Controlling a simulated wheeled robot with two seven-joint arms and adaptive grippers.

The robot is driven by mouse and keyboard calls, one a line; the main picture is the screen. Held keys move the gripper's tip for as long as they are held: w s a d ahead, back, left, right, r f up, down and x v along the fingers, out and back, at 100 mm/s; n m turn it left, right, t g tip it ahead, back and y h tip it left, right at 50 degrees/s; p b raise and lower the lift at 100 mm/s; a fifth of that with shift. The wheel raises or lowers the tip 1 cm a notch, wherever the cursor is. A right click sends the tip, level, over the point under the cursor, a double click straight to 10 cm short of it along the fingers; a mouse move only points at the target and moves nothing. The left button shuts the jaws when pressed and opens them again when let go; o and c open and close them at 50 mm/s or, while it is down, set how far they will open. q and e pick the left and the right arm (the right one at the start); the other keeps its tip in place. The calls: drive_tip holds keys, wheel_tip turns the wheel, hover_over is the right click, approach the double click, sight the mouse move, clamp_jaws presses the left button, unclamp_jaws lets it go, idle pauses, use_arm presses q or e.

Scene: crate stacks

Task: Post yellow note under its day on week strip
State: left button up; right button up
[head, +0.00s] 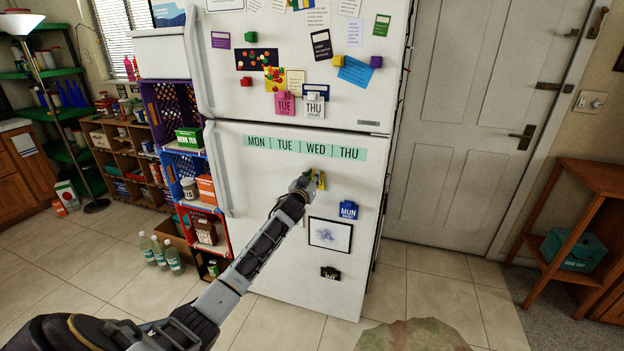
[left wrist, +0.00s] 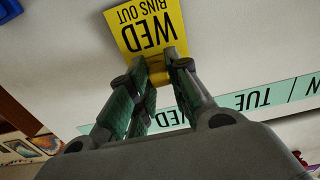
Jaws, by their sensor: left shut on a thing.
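The week strip (head: 302,148), pale green with MON, TUE, WED and THU, runs across the lower fridge door. The yellow note (left wrist: 150,26) reads WED BINS OUT, upside down in the left wrist view. My left gripper (head: 308,183) is shut on the yellow note at its yellow clip or magnet, below the WED part of the strip. In the head view my gripper mostly hides the note; only a yellow sliver (head: 321,180) shows. The strip also shows in the left wrist view (left wrist: 262,98). I cannot tell whether the note touches the door. My right gripper is out of view.
A pink TUE note (head: 285,103) and a white THU note (head: 313,106) hang above the strip. Crates (head: 186,165) stand left of the fridge.

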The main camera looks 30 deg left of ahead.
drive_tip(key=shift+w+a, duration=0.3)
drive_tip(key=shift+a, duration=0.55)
use_arm(q)
drive_tip(key=shift+w+r, duration=0.1)
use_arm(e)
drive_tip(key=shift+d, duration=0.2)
use_arm(q)
drive_tip(key=shift+r, duration=0.1)
drive_tip(key=o, duration=0.9)
drive_tip(key=shift+w, duration=0.1)
drive_tip(key=shift+c, duration=0.2)
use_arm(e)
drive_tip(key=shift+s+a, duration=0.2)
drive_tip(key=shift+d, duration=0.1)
